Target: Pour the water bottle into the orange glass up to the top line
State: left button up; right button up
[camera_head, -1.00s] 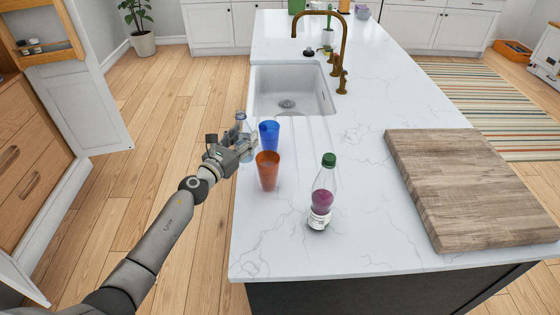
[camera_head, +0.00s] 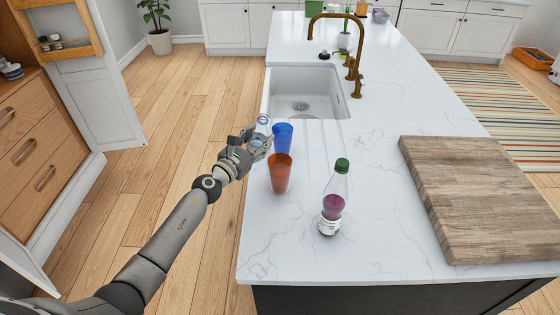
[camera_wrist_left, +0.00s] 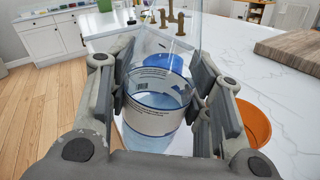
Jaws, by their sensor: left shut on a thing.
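My left gripper (camera_head: 256,142) is shut on the water bottle, a clear bottle with a white printed label, at the counter's left edge. The bottle (camera_head: 262,124) stands mostly hidden behind the fingers in the head view; in the left wrist view the bottle (camera_wrist_left: 156,110) sits upright between both fingers, with bluish water low inside. The orange glass (camera_head: 280,174) stands upright on the counter, just right of and nearer than my gripper. Its rim also shows at the right of the left wrist view (camera_wrist_left: 254,124). My right gripper is not in view.
A blue glass (camera_head: 283,138) stands behind the orange one, close beside the gripper. A green-capped bottle with purple liquid (camera_head: 333,200) stands to the right. A wooden board (camera_head: 480,195) lies further right. The sink (camera_head: 303,92) and brass tap (camera_head: 357,62) are behind. The front counter is clear.

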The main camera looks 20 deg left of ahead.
pick_arm(q)
jog(key=shift+s+d+r+m, duration=0.1)
jog(key=shift+s+m, duration=0.1)
jog(key=shift+m, duration=0.3)
jog(key=shift+w+d+f+m, duration=0.15)
jog(key=shift+w+f+m, duration=0.05)
jog(key=shift+m, duration=0.5)
jog(key=shift+d+r+m, duration=0.1)
jog(key=shift+r+m, duration=0.4)
jog(key=shift+s+d+r+m+p, duration=0.15)
jog(key=shift+s+r+m+p, duration=0.2)
jog(key=shift+m+p, duration=0.1)
jog(key=shift+w+f+m+b, duration=0.15)
jog(key=shift+f+m+b, duration=0.3)
jog(key=shift+f+b, duration=0.2)
jog(key=shift+w+a+f+m+b, duration=0.25)
jog(key=shift+m+b, duration=0.1)
jog(key=shift+m, duration=0.15)
jog(key=shift+s+a+r+m, duration=0.1)
jog(key=shift+s+a+m, duration=0.1)
jog(key=shift+m, duration=0.2)
jog(key=shift+s+r+b, duration=0.1)
jog(key=shift+b, duration=0.2)
jog(key=shift+w, duration=0.3)
jog(key=shift+m, duration=0.3)
